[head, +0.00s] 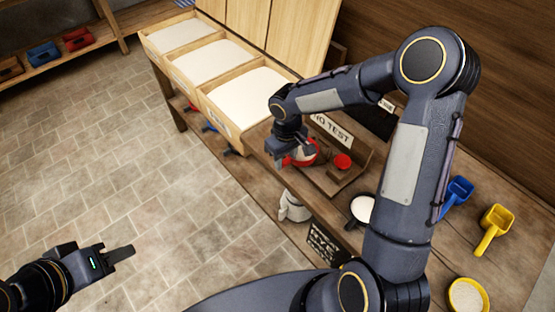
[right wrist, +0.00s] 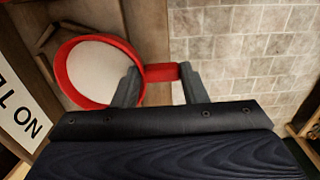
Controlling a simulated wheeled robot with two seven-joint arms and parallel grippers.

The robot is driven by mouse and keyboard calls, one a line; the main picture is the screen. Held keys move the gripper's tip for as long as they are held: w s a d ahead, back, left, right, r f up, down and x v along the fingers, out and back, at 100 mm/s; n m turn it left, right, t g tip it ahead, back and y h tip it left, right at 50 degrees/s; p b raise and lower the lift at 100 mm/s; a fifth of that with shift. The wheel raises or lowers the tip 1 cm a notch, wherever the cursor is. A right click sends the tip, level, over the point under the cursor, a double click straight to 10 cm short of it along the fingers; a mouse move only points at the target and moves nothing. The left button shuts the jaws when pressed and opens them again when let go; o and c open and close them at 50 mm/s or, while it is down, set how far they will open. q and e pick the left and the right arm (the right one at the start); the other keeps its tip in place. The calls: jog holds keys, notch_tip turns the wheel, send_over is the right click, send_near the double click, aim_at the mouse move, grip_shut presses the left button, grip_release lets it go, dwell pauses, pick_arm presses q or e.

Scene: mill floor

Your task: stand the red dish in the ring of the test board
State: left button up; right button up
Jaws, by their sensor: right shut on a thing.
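The red dish (head: 312,153) is round, with white powder-like contents and a short handle. In the right wrist view the red dish (right wrist: 63,62) shows beside the fingers. My right gripper (right wrist: 160,82) is shut on its handle; in the head view the right gripper (head: 300,150) is over the left part of the wooden test board (head: 345,180). The dish looks about level. Whether it touches the board is unclear, and I cannot make out the ring. A small red round thing (head: 343,161) sits on the board. My left gripper (head: 120,253) is over the floor, away from the bench; its jaw gap is unclear.
A sign (head: 332,130) stands behind the board. Open bins of white material (head: 240,95) are at the back left. A dark pan with white contents (head: 361,208), a blue scoop (head: 457,195), a yellow scoop (head: 495,228) and a yellow bowl (head: 467,296) stand to the right.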

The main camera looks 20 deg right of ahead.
aim_at(298, 155)
jog(key=d, duration=0.1)
jog(key=w+d+p, duration=0.1)
jog(key=d, duration=0.2)
jog(key=shift+w+f, duration=0.1)
jog(key=shift+w, duration=0.2)
jog(key=shift+w+d+f, duration=0.2)
jog(key=shift+d+f, duration=0.15)
jog(key=shift+f, duration=0.25)
jog(key=shift+f+b, duration=0.4)
jog(key=shift+b, duration=0.2)
jog(key=o, duration=1.2)
jog(key=shift+r, duration=0.1)
